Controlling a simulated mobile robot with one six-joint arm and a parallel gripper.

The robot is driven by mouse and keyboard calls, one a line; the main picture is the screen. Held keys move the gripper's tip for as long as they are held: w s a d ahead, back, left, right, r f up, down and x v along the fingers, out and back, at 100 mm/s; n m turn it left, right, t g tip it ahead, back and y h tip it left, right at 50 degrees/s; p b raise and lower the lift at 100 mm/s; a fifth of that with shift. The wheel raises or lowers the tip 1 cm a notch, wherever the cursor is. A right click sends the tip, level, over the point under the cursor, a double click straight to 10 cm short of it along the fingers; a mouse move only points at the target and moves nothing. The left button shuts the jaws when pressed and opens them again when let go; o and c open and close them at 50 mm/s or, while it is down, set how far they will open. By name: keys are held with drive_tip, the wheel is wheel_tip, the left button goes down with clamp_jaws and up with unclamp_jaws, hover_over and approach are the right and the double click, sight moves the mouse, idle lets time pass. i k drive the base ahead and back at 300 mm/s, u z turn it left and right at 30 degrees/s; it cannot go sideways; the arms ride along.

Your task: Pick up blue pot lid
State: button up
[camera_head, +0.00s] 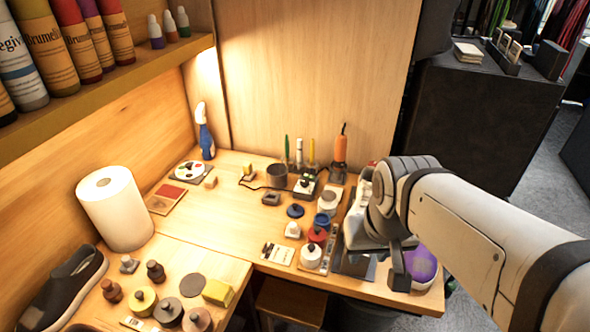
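A small dark blue lid with a knob (295,211) lies on the wooden bench, left of the blue pot (322,222). My arm comes in from the right, and my gripper (400,268) points down over the bench's right end. It is to the right of the lid and apart from it. One dark finger shows beside a purple-topped round container; the rest of the gripper is hidden by my wrist, so its opening cannot be seen.
A red-lidded pot (316,236) and a white pot (311,256) stand close in front of the blue pot. A small white item (292,230) sits just before the lid. An orange tool (341,150) stands upright behind. The bench left of the lid is mostly clear.

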sight(295, 209)
drive_tip(key=z, duration=1.25)
drive_tip(key=k, duration=0.8)
drive_tip(key=u, duration=0.85)
drive_tip(key=i, duration=1)
drive_tip(key=u, duration=0.05)
